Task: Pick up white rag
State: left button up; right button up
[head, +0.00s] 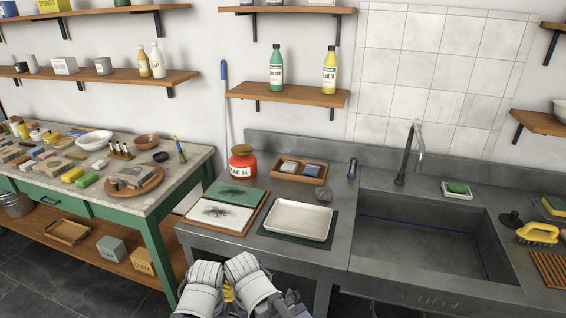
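I cannot make out a thing that is surely a white rag. A small grey crumpled lump (323,195) lies on the grey counter beside a white tray (300,220), and I cannot tell whether it is cloth. A white sheet with a black smear (215,212) lies flat on a board left of the tray. Two white parts of my arms show at the bottom centre, in front of the counter. No gripper fingers can be made out there.
A red jar (243,162) and a wooden tray with small blocks (300,170) stand at the back of the counter. The sink (425,245) with its tap (408,155) is to the right. A crowded green-framed table (188,158) stands left. A yellow brush (537,233) lies far right.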

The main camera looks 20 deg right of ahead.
aim_at(288, 167)
jog(key=i+j+z, duration=0.1)
jog(key=j, duration=0.25)
jog(key=i+j+z, duration=0.1)
jog(key=i+j, duration=0.3)
jog(key=j, duration=0.25)
jog(key=i+j+z, duration=0.15)
jog(key=j, duration=0.2)
jog(key=i+j+z, duration=0.1)
jog(key=j, duration=0.3)
jog(key=i+j+z, duration=0.1)
jog(key=j, duration=0.25)
